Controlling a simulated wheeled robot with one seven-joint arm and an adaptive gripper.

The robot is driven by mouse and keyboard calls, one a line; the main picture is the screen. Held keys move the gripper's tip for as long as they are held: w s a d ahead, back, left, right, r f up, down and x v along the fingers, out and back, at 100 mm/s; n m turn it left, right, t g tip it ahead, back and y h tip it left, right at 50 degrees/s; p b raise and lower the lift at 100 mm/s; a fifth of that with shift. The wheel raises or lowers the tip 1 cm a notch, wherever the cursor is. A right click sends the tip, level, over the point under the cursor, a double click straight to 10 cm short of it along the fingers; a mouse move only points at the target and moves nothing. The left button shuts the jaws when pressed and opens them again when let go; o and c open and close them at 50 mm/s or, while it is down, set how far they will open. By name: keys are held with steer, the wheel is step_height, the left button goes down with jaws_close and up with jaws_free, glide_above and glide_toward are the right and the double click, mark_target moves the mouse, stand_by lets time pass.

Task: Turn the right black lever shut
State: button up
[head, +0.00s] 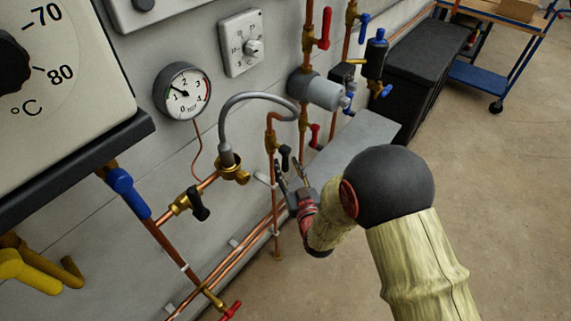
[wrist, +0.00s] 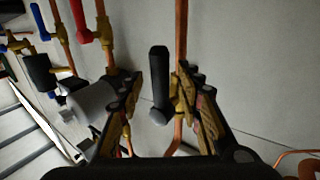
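The right black lever (head: 285,157) hangs beside a brass valve (head: 270,141) on a vertical copper pipe, roughly in line with the pipe. In the wrist view the black lever (wrist: 158,82) stands between my two fingers, with a gap on each side. My gripper (head: 290,172) is open around the lever and seems not to touch it; it also shows in the wrist view (wrist: 159,74). The left black lever (head: 197,204) sits on a brass valve lower left, away from my gripper. The valve body behind the lever is partly hidden by a finger in the wrist view.
Red levers (head: 324,29) and a grey cylinder (head: 316,90) are on pipes just right of the lever. A grey hose (head: 254,97) arches to its left. A gauge (head: 182,91) and dial box (head: 241,43) are on the wall.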

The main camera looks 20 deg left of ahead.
steer(key=shift+x, duration=1.05)
steer(key=shift+c, duration=1.2)
jaws_close()
